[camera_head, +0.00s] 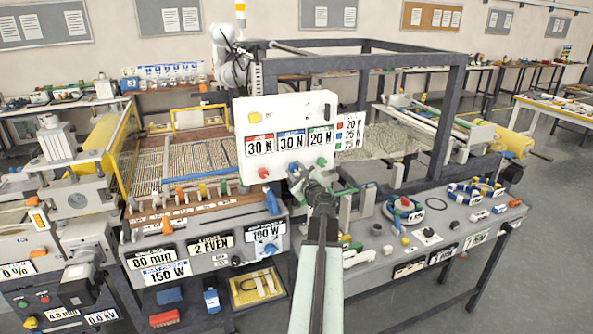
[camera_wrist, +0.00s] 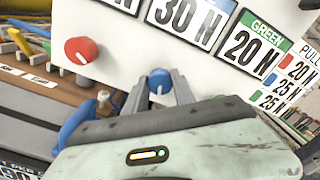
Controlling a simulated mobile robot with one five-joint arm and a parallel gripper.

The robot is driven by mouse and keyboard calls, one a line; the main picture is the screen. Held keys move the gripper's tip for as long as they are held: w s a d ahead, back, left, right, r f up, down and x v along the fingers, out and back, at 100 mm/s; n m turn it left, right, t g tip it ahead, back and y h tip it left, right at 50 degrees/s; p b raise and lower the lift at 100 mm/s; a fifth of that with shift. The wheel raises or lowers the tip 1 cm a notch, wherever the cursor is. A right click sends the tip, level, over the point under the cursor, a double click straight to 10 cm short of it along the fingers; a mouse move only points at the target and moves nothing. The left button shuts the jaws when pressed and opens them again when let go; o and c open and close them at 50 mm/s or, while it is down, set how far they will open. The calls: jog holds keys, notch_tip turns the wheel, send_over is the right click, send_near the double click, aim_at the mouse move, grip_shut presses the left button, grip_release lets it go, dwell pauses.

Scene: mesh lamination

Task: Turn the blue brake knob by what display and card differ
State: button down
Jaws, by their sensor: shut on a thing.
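The white brake panel (camera_head: 284,105) carries three displays. The left one (camera_head: 259,145) reads 30 N, the middle one (camera_head: 291,141) 30 N, and the green-headed one (camera_head: 320,136) 20 N. The card (camera_head: 349,131), headed "PULL", lists red 20 N, blue 25 N and green 25 N. The blue brake knob (camera_wrist: 160,77) is below the middle display, its white mark pointing down in the wrist view. My gripper (camera_wrist: 161,90) has a finger on each side of the knob and is shut on it. In the head view my gripper (camera_head: 295,172) largely hides the knob.
A red knob (camera_wrist: 81,50) is left of the blue one, and a green knob (camera_head: 321,162) is to its right. A larger blue handle (camera_wrist: 77,121) stands close to my gripper's left. The bench (camera_head: 440,235) at right holds rings and small parts.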

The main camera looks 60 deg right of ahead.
jog(key=c, duration=1)
grip_release()
jog(key=shift+c, duration=0.2)
jog(key=v, duration=0.8)
